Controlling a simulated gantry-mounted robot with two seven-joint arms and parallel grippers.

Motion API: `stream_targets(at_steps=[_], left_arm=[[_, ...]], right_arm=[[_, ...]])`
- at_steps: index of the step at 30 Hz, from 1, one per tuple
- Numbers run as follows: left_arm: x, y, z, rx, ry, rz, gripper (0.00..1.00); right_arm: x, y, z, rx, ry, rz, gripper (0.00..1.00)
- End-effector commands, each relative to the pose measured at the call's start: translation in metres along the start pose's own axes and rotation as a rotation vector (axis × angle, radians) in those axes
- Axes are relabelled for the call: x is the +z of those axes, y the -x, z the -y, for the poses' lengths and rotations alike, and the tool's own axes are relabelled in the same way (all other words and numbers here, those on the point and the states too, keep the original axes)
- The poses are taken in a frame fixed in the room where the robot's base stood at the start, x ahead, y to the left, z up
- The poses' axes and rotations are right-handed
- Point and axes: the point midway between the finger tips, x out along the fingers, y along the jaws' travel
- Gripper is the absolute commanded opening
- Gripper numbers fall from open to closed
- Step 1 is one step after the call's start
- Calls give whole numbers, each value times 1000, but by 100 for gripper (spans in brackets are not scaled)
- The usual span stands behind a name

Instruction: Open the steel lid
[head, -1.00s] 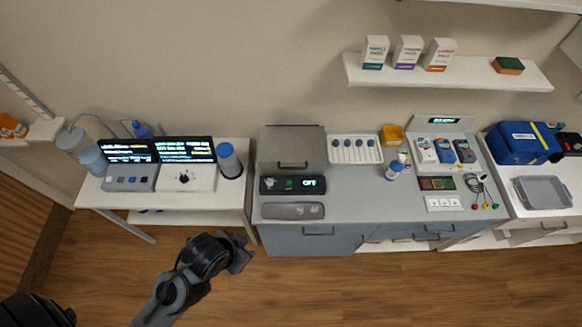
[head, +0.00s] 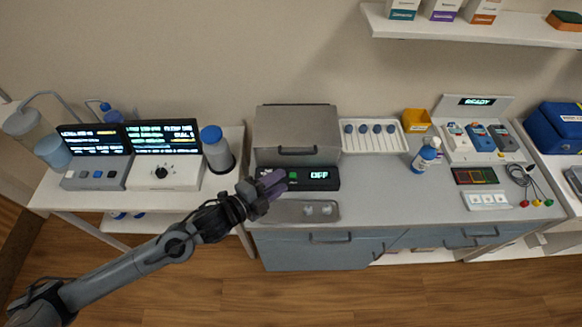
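The steel lid (head: 296,122) is a grey box-like cover at the back left of the grey counter. It looks closed, and a dark bar handle (head: 298,150) runs across its front. A black control panel (head: 318,180) below it has a green button and reads "OFF". My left gripper (head: 272,184) is in front of the panel's left end, below and left of the handle, and overlaps that end in the picture. It looks apart from the handle. Its fingers are small and dark purple, and their opening is unclear. My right gripper is out of view.
A steel tray (head: 290,218) with small pale items lies in front of the panel. A white rack (head: 355,146) of blue-topped items is right of the lid. A blue-capped bottle (head: 426,155) stands farther right. A capped cylinder (head: 217,150) is on the left table. The counter's middle is clear.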

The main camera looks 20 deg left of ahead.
Motion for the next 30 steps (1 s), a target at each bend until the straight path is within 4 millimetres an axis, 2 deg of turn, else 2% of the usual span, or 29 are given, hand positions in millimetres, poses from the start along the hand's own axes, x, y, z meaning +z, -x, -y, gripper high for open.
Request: stream_targets(at_steps=[1,5,9,13,20,30], left_arm=[[19,-10,-18,-6,-45,4,37],[42,-21,-21,-21,-128,12,37],[54,-27,-16,-46,-182,14,37],[58,-31,-9,-66,-203,15,37],[58,-46,-3,-78,-203,15,37],[57,-100,1,-77,-201,14,37]], right_arm=[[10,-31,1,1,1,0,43],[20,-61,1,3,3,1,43],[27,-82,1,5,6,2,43],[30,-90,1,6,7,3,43],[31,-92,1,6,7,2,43],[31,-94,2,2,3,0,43]])
